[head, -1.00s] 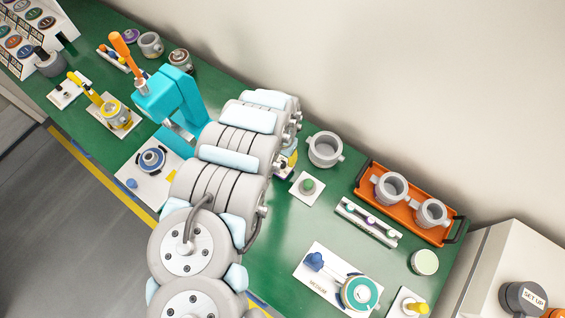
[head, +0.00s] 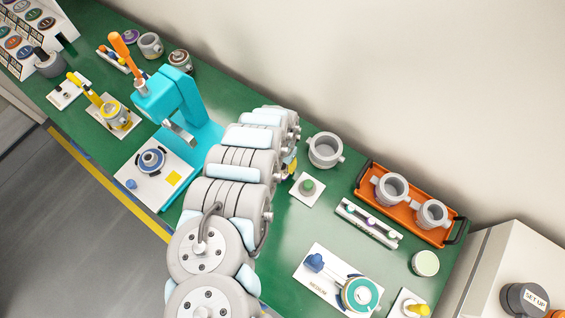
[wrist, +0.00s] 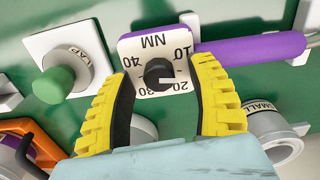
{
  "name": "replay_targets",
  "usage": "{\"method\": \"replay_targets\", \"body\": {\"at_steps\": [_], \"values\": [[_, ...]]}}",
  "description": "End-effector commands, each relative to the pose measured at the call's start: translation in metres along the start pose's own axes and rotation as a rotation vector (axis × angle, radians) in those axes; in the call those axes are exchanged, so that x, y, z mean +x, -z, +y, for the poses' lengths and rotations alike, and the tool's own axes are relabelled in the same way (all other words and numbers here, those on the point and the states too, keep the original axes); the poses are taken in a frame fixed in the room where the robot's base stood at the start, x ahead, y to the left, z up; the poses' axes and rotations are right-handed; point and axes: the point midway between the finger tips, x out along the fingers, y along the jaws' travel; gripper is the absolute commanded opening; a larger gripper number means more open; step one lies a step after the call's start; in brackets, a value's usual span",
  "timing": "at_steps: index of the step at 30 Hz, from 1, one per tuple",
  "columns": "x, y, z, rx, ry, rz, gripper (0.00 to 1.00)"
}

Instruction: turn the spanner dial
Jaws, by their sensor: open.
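The spanner dial is a black knob (wrist: 159,72) on a white face marked NM with 10, 20, 30 and 40, upside down in the wrist view. A small white mark on the knob lies towards the 20. The spanner's purple handle (wrist: 250,48) runs right from the face. My gripper (wrist: 160,66) is open, with one yellow-and-black finger on each side of the knob; whether they touch it I cannot tell. In the head view my arm hides the spanner.
A green knob on a LAP plate (wrist: 57,80) lies left of the dial. A grey SMALL cup (wrist: 268,125) is close to the right finger. The teal press (head: 180,100) stands left of my arm. An orange tray (head: 365,182) with grey cups is to the right.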

Motion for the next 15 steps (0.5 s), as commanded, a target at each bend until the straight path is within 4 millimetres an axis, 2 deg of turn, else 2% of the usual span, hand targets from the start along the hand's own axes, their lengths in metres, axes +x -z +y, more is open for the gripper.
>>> {"method": "replay_targets", "body": {"at_steps": [1,6,7,15], "values": [[0.0000,-0.0001,0.0000,0.000,0.000,0.000,0.55],[0.0001,-0.0001,0.0001,0.000,0.000,0.000,0.06],[0.0001,-0.0001,0.0000,-0.001,0.000,0.000,0.00],[0.0002,-0.0001,0.0002,0.000,-0.001,0.000,0.00]]}}
